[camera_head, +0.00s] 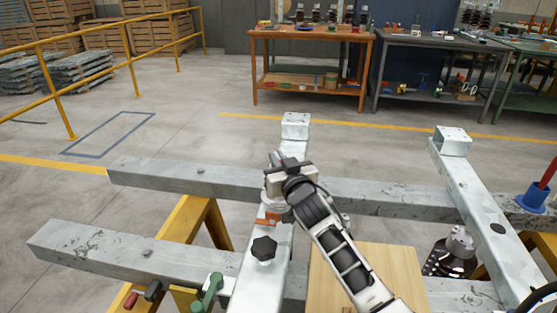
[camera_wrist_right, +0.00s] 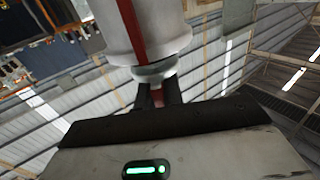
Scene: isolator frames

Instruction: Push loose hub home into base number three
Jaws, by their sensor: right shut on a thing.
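My right gripper (camera_head: 272,196) is over the middle pale steel beam (camera_head: 262,278). In the wrist view this gripper (camera_wrist_right: 157,97) is shut on the narrow end of a white round part (camera_wrist_right: 150,30) with a red stripe. I cannot tell whether this part is the loose hub. The head view mostly hides the part behind my gripper, and contact with the beam is unclear. A black star-shaped knob (camera_head: 264,248) is on the beam in front of the gripper. No number three is readable on any base. My left gripper is not in view.
Two grey cross beams (camera_head: 190,178) (camera_head: 100,245) run left to right. A wooden board (camera_head: 398,270), a grey fitting on a dark flange (camera_head: 460,241) and a blue holder (camera_head: 532,197) are to the right. A green handle (camera_head: 210,290) is near the front. Workbenches (camera_head: 310,34) stand behind.

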